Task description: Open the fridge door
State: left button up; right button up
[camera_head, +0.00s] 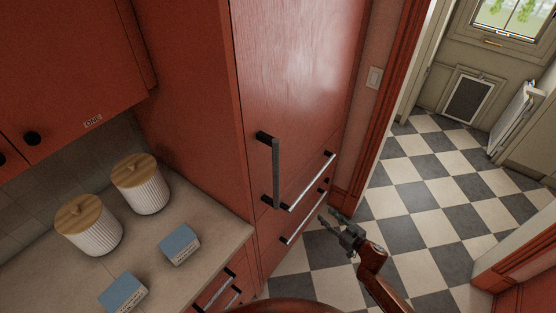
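The fridge looks to be the tall red cabinet unit (295,85) in the middle of the head view. Its upper door is shut, flush with the frame, and carries a dark vertical bar handle (276,178) near its left edge. Two horizontal bar handles (312,183) (304,219) sit on the shut fronts below. My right gripper (326,215) is in front of the lower fronts, right of and below the vertical handle. Its fingers look apart, with nothing between them. It appears clear of the handles. My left gripper is not in view.
A beige counter (215,225) at left holds two ribbed white canisters (95,236) (146,192) with wooden lids and two blue-topped boxes (180,244) (123,293). Red wall cupboards (60,60) hang above. The checkered floor (420,215) at right is open.

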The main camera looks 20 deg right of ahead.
jog(key=w+a+r+n+y+p, duration=0.15)
jog(key=a+r, duration=0.25)
jog(key=r, duration=0.6)
jog(key=a+r+n+y+p, duration=0.2)
jog(key=a+r+y, duration=0.1)
jog(key=r, duration=0.7)
jog(key=n+g+y+p, duration=0.3)
jog(key=y, duration=0.2)
send_near(277, 170)
notch_tip(277, 170, down, 2)
jog(key=w+a, duration=0.2)
jog(key=w, duration=0.1)
pick_arm(q)
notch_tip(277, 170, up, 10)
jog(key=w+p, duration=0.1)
jog(key=p, duration=0.1)
pick_arm(e)
jog(key=shift+x, duration=3.7)
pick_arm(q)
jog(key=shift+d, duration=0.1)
pick_arm(e)
jog(key=shift+c, duration=0.6)
jog(key=c, duration=0.8)
grip_shut()
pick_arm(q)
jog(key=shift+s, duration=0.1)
pick_arm(e)
jog(key=shift+d, duration=0.1)
